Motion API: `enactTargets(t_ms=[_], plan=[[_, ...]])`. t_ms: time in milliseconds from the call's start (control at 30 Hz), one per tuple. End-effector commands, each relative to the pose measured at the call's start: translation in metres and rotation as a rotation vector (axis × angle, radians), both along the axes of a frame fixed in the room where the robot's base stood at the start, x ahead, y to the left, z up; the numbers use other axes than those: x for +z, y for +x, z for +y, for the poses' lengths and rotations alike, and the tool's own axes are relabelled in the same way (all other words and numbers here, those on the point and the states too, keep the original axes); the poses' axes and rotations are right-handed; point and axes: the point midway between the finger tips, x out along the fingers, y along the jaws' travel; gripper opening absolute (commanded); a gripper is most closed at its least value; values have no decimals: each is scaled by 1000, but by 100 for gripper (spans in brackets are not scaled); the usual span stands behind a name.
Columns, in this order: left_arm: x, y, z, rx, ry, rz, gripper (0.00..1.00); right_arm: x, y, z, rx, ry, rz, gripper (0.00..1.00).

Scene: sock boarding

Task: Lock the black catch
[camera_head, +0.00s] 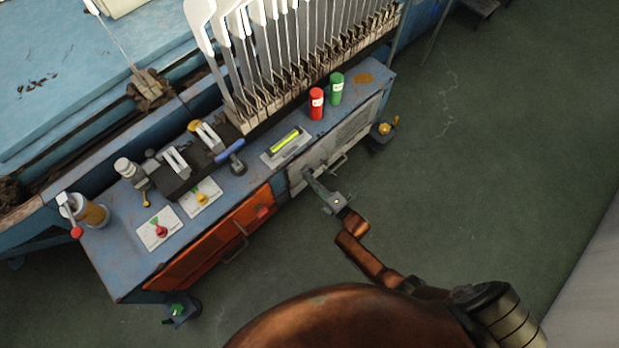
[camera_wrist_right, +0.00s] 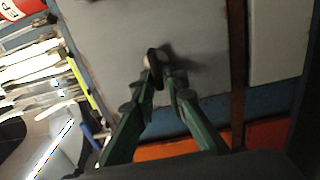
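The black catch (camera_wrist_right: 155,64) shows in the right wrist view as a small dark lever with a pale round spot, on a light grey door panel (camera_wrist_right: 110,45). My right gripper (camera_wrist_right: 166,78) has its two green-grey fingers around the lower part of the catch. The left fingertip is very close to it or touching; a gap shows towards the right one. In the head view, my right gripper (camera_head: 307,174) reaches the left part of the grey door (camera_head: 347,140) and hides the catch. My left gripper is out of both views.
An orange door (camera_head: 205,243) with a red catch (camera_head: 262,211) and a bar handle is left of the grey door. A bar handle (camera_head: 338,163) stands out right of my gripper. Red (camera_head: 316,104) and green (camera_head: 336,89) cylinders stand on top. Open floor lies to the right.

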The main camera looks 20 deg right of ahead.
Motion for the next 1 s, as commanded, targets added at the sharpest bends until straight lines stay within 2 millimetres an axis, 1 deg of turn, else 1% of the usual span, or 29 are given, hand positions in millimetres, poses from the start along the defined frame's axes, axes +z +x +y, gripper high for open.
enactTargets(t_ms=[33, 133, 367, 500, 567, 667, 900, 1000], plan=[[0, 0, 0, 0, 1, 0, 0, 0, 0, 0, 0, 0, 0, 18], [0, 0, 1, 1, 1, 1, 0, 0, 0, 0, -1, 1, -1, 25], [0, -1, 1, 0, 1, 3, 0, 1, 0, -1, -1, 2, -2, 25], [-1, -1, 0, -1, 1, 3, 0, 0, -6, -3, -1, 2, 0, 25], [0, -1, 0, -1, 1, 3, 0, 0, -13, -6, -2, 2, 1, 25], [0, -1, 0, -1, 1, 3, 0, -1, -31, -12, -2, 2, 2, 25], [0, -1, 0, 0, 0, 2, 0, 0, -78, -30, -2, 1, 1, 25], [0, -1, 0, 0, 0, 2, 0, 0, -93, -35, -2, 1, 1, 25]])
